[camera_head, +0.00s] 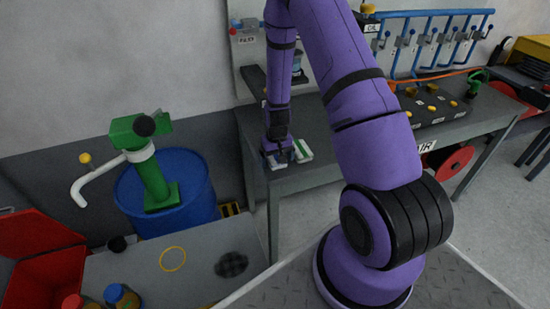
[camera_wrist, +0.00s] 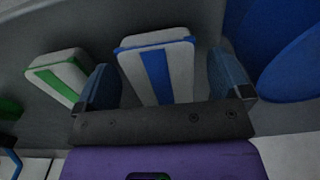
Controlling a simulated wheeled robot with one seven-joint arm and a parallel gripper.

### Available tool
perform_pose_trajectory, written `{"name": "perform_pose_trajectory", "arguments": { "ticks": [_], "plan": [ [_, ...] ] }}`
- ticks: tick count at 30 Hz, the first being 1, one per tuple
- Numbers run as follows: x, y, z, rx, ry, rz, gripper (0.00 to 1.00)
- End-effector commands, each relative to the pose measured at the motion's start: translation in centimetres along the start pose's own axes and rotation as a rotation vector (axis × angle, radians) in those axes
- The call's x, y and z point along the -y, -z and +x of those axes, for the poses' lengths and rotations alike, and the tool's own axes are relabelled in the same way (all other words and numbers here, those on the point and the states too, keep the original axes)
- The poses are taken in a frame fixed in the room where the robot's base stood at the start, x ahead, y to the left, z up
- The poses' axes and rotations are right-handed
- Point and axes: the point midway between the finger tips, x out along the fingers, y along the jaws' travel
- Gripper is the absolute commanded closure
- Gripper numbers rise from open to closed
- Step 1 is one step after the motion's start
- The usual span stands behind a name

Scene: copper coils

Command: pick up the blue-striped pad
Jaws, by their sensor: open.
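The blue-striped pad (camera_wrist: 157,70) is a white block with a blue stripe, lying on the grey table. In the wrist view it sits between the two fingers of my open gripper (camera_wrist: 162,85), with a gap showing on each side. In the head view my gripper (camera_head: 277,157) is low over the table's left end, and the pad is mostly hidden there beneath it. A green-striped white pad (camera_wrist: 60,76) lies just left of the left finger in the wrist view. In the head view the green-striped pad (camera_head: 304,151) is right of my gripper.
The grey table (camera_head: 325,170) runs to the right, with a dark tray (camera_head: 432,104) of yellow knobs. A blue barrel (camera_head: 190,195) with a green pump (camera_head: 150,165) stands left of the table. A red box (camera_head: 38,265) is at lower left.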

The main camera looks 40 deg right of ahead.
Motion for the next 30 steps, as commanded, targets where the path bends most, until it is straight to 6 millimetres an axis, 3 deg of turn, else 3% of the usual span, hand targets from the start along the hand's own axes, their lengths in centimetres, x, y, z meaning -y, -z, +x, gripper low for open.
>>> {"name": "perform_pose_trajectory", "arguments": {
  "ticks": [10, 17, 30],
  "plan": [
    [0.02, 0.02, 0.69, -0.001, 0.000, 0.000, 0.04],
    [0.02, 0.01, 0.67, -0.001, 0.000, -0.001, 0.57],
    [0.05, 0.17, 0.26, -0.002, 0.000, -0.001, 0.61]
  ]
}}
